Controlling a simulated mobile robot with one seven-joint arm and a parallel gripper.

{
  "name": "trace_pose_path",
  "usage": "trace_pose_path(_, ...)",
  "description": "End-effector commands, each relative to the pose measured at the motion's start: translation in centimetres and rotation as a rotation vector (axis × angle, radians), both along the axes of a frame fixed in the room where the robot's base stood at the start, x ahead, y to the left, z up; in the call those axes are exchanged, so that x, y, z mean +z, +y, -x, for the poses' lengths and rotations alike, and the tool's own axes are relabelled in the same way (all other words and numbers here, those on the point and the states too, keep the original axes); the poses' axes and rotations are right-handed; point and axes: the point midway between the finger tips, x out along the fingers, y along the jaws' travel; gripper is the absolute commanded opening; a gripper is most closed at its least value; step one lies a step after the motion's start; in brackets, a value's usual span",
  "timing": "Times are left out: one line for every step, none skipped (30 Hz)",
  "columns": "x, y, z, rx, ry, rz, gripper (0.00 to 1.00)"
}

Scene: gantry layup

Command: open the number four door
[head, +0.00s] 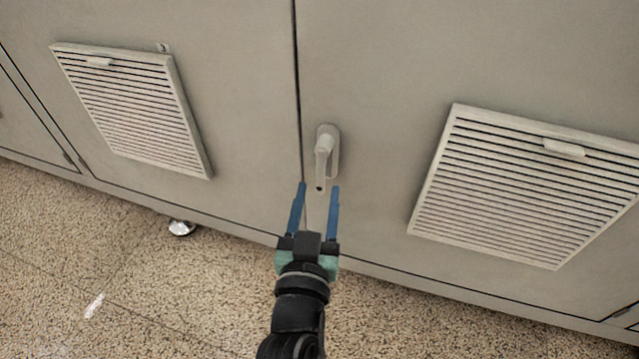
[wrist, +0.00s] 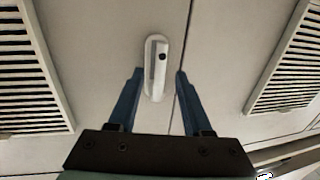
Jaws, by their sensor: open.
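A beige cabinet door (head: 385,75) with a lever handle (head: 324,158) fills the right of the head view. The handle points down and sits beside the vertical seam between two doors. No door number can be read. My gripper (head: 318,187) is open, its two blue fingers pointing at the handle from below. In the wrist view the handle (wrist: 155,68) shows ahead of and between the fingertips (wrist: 158,71), nearer the left finger. I cannot tell how far the fingers are from it. The door is shut.
A louvred vent (head: 530,185) is on the handle's door, and another vent (head: 132,105) is on the door to the left. A caster (head: 182,228) shows under the cabinet. The speckled floor (head: 150,290) in front is clear.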

Motion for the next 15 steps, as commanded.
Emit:
trace_pose_path(0.0,0.0,-0.8,0.002,-0.002,-0.002,0.5)
trace_pose_path(0.0,-0.1,-1.2,0.001,-0.002,-0.002,0.5)
trace_pose_path(-0.1,-0.1,-1.6,0.001,-0.001,0.0,0.5)
trace_pose_path(-0.1,-0.2,-1.9,0.0,-0.001,-0.001,0.5)
trace_pose_path(-0.1,-0.2,-2.1,0.0,-0.001,-0.002,0.5)
trace_pose_path(-0.1,-0.3,-2.4,-0.001,-0.001,-0.001,0.5)
trace_pose_path(0.0,-0.3,-2.6,-0.001,-0.001,0.0,0.5)
trace_pose_path(0.0,-0.3,-2.8,-0.001,0.0,0.0,0.5)
trace_pose_path(-0.1,-0.3,-2.9,0.0,0.001,-0.001,0.5)
trace_pose_path(-0.1,-0.4,-3.0,0.0,0.001,-0.001,0.5)
trace_pose_path(0.0,-0.4,-3.1,0.0,0.001,-0.001,0.5)
trace_pose_path(0.0,-0.4,-3.1,0.0,0.001,-0.001,0.5)
trace_pose_path(0.0,-0.4,-3.2,0.0,0.001,-0.001,0.5)
trace_pose_path(0.0,-0.4,-3.2,0.0,0.001,-0.001,0.5)
trace_pose_path(0.0,-0.4,-3.2,0.0,0.001,-0.001,0.5)
